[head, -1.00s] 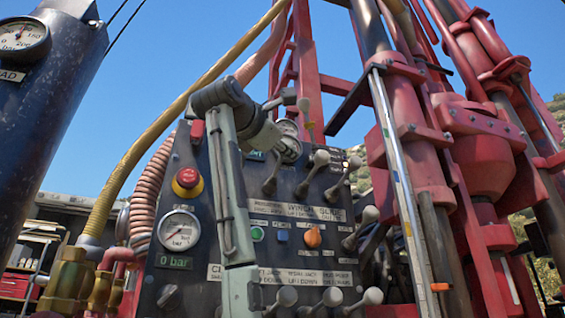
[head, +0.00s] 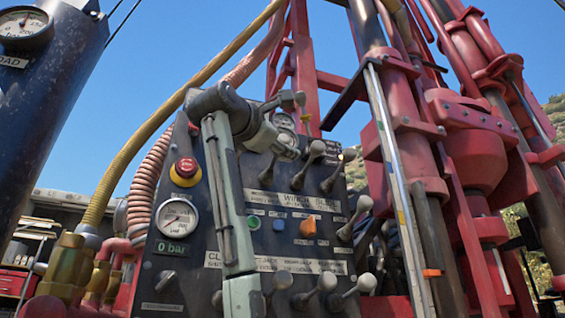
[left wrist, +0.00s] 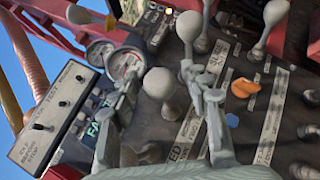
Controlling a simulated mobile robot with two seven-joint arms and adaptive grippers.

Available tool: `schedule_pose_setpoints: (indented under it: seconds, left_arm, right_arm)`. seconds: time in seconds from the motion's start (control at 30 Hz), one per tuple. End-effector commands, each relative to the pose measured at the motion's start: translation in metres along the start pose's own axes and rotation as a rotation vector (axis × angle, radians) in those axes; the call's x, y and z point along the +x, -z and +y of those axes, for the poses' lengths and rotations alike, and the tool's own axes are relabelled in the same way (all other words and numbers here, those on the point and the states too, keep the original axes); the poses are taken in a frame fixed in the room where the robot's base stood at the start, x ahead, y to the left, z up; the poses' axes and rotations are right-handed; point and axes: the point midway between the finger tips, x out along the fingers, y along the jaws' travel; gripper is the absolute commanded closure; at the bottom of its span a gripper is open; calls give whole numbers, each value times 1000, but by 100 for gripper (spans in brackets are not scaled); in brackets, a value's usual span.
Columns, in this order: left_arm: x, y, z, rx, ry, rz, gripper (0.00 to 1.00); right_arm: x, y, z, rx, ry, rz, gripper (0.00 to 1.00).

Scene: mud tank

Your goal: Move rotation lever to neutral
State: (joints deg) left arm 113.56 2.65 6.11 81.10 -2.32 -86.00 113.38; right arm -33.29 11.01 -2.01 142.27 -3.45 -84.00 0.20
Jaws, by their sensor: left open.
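The dark control panel (head: 240,225) carries several levers with grey ball knobs. My left arm comes up in front of it and bends over its top left part, hiding some levers and labels. In the left wrist view my left gripper (left wrist: 160,74) is open. Its two fingers stand on either side of a grey lever knob (left wrist: 159,83); I cannot tell whether either touches it. The labels near it are partly covered or too small, so I cannot tell which lever is the rotation lever. My right gripper is not in view.
Other levers (head: 317,147) stand close to the right. An orange knob (head: 308,227), a red stop button (head: 186,168) and a pressure gauge (head: 177,217) are on the panel. Hoses (head: 150,135) run at left; the red drill mast (head: 470,150) rises at right.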

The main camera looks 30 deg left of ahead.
Motion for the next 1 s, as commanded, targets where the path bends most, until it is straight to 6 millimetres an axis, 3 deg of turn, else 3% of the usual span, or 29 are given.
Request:
schedule_pose_setpoints:
  seconds: [0.27, 0.7, 1.0]
  left_arm:
    - [-13, 0, 0, 0, -2, -1, 54]
    - [-100, -1, 0, -1, -3, -3, 54]
    - [-120, 0, 0, -1, 0, 0, 54]
  right_arm:
    - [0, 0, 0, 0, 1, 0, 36]
    - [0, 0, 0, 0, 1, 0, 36]
    - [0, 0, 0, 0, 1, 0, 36]
